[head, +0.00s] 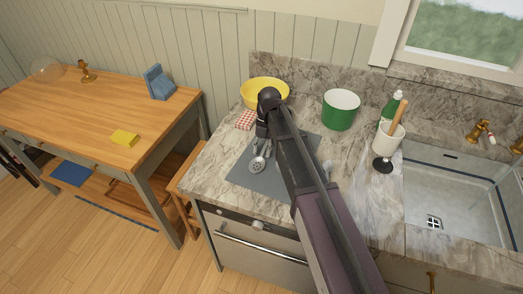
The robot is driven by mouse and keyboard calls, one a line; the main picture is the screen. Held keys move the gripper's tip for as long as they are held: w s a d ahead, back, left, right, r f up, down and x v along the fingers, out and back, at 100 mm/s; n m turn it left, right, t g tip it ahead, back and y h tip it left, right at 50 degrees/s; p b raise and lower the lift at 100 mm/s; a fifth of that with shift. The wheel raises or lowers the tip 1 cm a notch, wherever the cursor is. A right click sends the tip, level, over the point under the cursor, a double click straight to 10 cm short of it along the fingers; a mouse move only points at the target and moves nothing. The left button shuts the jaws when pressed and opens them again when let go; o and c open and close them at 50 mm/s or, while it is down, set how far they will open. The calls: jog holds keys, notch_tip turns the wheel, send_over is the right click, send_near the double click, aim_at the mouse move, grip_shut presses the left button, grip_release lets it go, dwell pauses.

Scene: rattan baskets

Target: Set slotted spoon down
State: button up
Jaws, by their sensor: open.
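My gripper (259,158) is over the left part of a flat grey mat (244,182) on the marble counter, pointing down. Its silvery fingers look open. I cannot make out a slotted spoon for certain. Any spoon at the fingers is too small to separate from their metal parts. My arm crosses the mat and hides its middle. Whether the fingertips touch the mat cannot be told.
Behind the gripper are a yellow bowl (252,98), a red checked cloth (245,120) and a green pot (340,118). A white crock (388,141), a green bottle (391,106) and a small dark round item (382,166) stand near the sink (455,190). Bare counter (212,172) lies left.

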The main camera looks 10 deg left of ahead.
aim_at(266, 144)
jog(key=p+v, duration=1)
jog(key=v, duration=0.1)
jog(key=shift+r+p, duration=0.35)
jog(key=shift+r, duration=0.05)
jog(key=shift+w, duration=0.1)
dwell(0.8)
jog(key=s+d+m+t, duration=0.1)
jog(key=s+d+m, duration=0.3)
jog(key=d+m, duration=0.6)
jog(key=s+d+f+m+t, duration=0.1)
jog(key=s+d+m, duration=0.4)
jog(key=d+m, duration=0.5)
jog(key=s+d+m+t, duration=0.2)
jog(key=s+d+m, duration=0.3)
jog(key=d+m, duration=0.5)
jog(key=m, duration=0.4)
jog(key=shift+s+f+h, duration=0.2)
jog(key=shift+s+h, duration=0.05)
jog(key=shift+h, duration=0.05)
jog(key=shift+d, duration=0.1)
